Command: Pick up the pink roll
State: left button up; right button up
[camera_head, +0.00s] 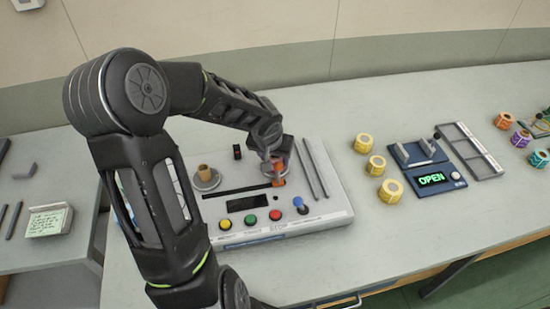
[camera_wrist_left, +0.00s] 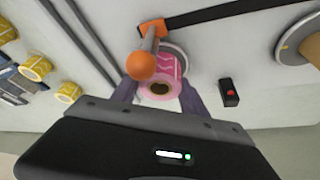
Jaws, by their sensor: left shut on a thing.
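The pink roll (camera_wrist_left: 176,66) shows in the left wrist view, with a lighter pattern and a brown core. It stands at a round grey disc on the white machine panel (camera_head: 268,222). My left gripper (camera_wrist_left: 160,97) is shut on the roll, one finger on each side of it. In the head view my left gripper (camera_head: 275,152) is over the right part of the machine, and the roll is hidden by the gripper and lever. I cannot tell whether the roll is lifted clear of the disc. My right gripper is not in view.
A lever with an orange ball (camera_wrist_left: 141,66) stands very close to the roll. A brown core (camera_head: 204,172) sits on the machine's left disc. A small black box with a red top (camera_head: 237,151) is between. Yellow rolls (camera_head: 376,164) and a device reading OPEN (camera_head: 433,179) are right.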

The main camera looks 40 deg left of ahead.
pick_arm(q)
notch_tip(320, 180, up, 10)
jog(key=shift+p, duration=0.4)
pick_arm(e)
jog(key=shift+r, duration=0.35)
